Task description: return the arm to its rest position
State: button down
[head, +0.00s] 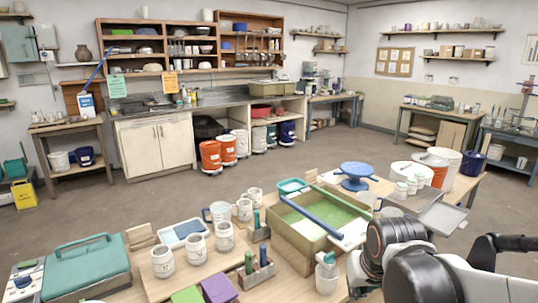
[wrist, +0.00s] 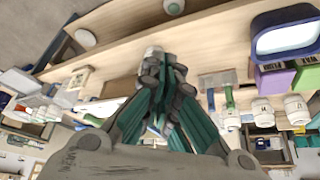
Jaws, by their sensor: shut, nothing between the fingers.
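My gripper (wrist: 165,62) shows in the middle of the wrist view, its fingers together with nothing between them. In that view it stands out against the wooden table (wrist: 125,28), apart from the white jars and tools at the right. I cannot tell its exact height over the table. In the head view my arm (head: 425,270) fills the lower right corner, in front of the table's near right part. The fingers do not show there.
A tan bin (head: 291,240) with green inside and a blue bar across it stands left of my arm. Small white jars (head: 412,184) and a grey tray (head: 443,217) are beyond it. White mugs (head: 196,249) and a teal case (head: 86,269) are further left. Open floor lies behind the table.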

jog(key=s+r+t, duration=0.2)
jog(key=s+r, duration=0.2)
jog(key=s, duration=0.8)
jog(key=shift+d+r, duration=0.15)
jog(key=shift+r, duration=0.25)
